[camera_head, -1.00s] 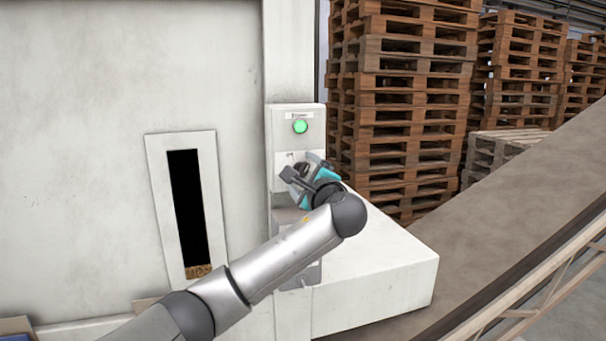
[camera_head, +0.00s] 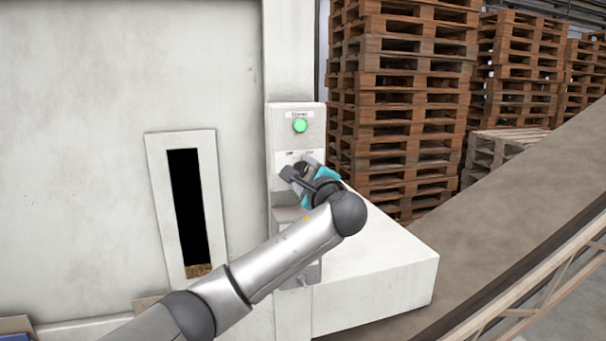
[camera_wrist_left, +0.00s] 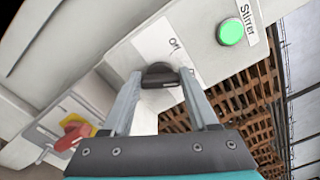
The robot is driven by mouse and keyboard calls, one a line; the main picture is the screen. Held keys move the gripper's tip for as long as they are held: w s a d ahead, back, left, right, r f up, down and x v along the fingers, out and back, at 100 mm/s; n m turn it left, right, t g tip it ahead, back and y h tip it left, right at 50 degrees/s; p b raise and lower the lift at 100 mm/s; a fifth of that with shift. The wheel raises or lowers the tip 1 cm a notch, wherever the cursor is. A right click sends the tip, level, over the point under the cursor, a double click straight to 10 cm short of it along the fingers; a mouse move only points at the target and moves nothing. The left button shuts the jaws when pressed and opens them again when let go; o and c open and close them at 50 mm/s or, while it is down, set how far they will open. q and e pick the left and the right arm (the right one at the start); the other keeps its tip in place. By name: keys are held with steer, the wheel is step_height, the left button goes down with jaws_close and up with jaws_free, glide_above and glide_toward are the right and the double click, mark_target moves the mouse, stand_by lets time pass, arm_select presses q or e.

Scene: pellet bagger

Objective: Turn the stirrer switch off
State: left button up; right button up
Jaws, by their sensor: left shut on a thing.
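The stirrer switch is a dark knob (camera_wrist_left: 160,76) on a white plate of the grey control box (camera_head: 283,126). An "Off" label shows near it in the left wrist view; the other label is hidden there. My left gripper (camera_wrist_left: 161,84) is shut on the knob, one finger on each side. In the head view the left gripper (camera_head: 300,172) is at the box and mostly covers the knob. The green lamp (camera_head: 299,126) above it looks lit; in the left wrist view the lamp (camera_wrist_left: 230,32) sits beside a "Stirrer" label. My right gripper is not in view.
A red knob on a yellow plate (camera_wrist_left: 75,130) is on a box below the switch. A white ledge (camera_head: 385,265) juts out to the right below the boxes. Pallet stacks (camera_head: 405,100) stand behind. A slotted window (camera_head: 187,210) is left of the box.

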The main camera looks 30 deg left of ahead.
arm_select(q)
steer(key=shift+f, duration=0.1)
steer(key=n+b, duration=0.2)
steer(key=n, duration=0.1)
steer(key=shift+f, duration=0.15)
steer(key=n+b, duration=0.2)
steer(key=n, duration=0.1)
steer(key=shift+f+n+b, duration=0.1)
steer(key=shift+n+b, duration=0.2)
steer(key=shift+b, duration=0.1)
steer(key=n+b, duration=0.2)
steer(key=n, duration=0.1)
steer(key=shift+n+b, duration=0.5)
steer(key=shift+n, duration=0.8)
steer(key=o, duration=1.4)
